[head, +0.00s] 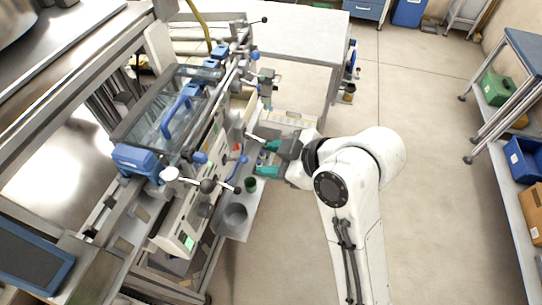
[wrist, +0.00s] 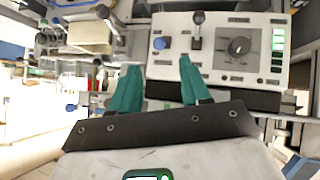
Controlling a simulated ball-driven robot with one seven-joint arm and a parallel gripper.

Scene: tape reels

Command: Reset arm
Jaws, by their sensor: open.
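My gripper (head: 267,159) has teal fingers and is at the end of my white arm, in the middle of the head view. It points left toward the front of the machine. In the wrist view my gripper (wrist: 157,88) shows its two teal fingers spread apart with nothing between them. Ahead of the fingers is the machine's control panel (wrist: 218,75), with a black dial, a blue button and levers. I cannot tell how far the fingertips are from the panel.
The machine (head: 190,110) with blue clamps and levers fills the left. A grey cup (head: 236,215) and a small green cup (head: 251,184) stand on a ledge below my gripper. A white table (head: 300,38) is behind. A shelf cart (head: 525,150) stands right. Floor between is clear.

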